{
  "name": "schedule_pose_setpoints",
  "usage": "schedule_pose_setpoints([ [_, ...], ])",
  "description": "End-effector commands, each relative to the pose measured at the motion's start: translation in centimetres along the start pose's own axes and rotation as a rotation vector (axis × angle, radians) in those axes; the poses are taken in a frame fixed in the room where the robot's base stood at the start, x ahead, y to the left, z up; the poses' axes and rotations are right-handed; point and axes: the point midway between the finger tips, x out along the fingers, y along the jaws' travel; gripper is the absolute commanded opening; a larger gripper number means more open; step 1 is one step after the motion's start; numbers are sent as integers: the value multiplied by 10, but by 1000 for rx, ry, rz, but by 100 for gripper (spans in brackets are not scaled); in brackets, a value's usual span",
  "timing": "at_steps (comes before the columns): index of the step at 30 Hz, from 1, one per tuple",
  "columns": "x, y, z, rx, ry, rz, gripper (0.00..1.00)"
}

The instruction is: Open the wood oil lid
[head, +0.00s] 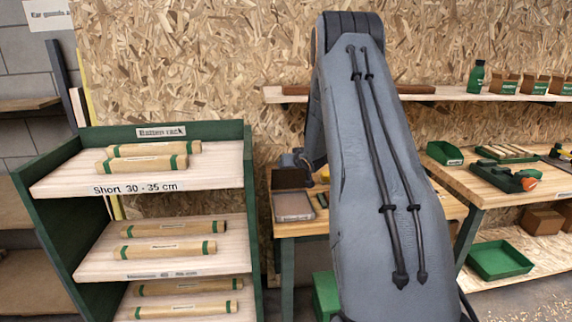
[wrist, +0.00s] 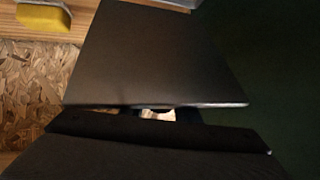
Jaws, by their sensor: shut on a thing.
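In the wrist view a dark, flat panel (wrist: 165,55) with a bright lower edge fills the middle; it appears to be the wood oil lid. My gripper (wrist: 158,114) is shut at this edge, with a small pale patch showing in the narrow gap. In the head view my gripper (head: 298,160) is small and partly hidden behind my arm, beside a dark brown box (head: 291,179) on the wooden bench. I cannot make out the lid or how far it is open there.
A grey tray (head: 294,206) lies on the bench in front of the box. A yellow block (wrist: 43,15) shows in the wrist view. A green rack (head: 40,205) with wrapped rolls stands left. A wall shelf (head: 455,97) and a second bench (head: 545,180) are right.

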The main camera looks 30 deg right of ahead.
Motion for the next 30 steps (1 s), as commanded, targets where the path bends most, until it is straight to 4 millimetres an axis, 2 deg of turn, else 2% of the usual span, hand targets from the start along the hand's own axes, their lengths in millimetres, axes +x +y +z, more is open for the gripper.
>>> schedule_pose_setpoints([
  [1, 4, -1, 15, 9, -20, -1, 0],
  [14, 3, 0, 17, 9, -22, 0, 0],
  [15, 3, 0, 17, 8, -22, 0, 35],
  [17, 3, 0, 16, 8, -22, 0, 45],
  [23, 4, 0, 16, 8, -22, 0, 46],
  [25, 3, 5, 9, 6, -15, 1, 46],
  [30, -5, 4, 6, 7, -15, 3, 46],
])
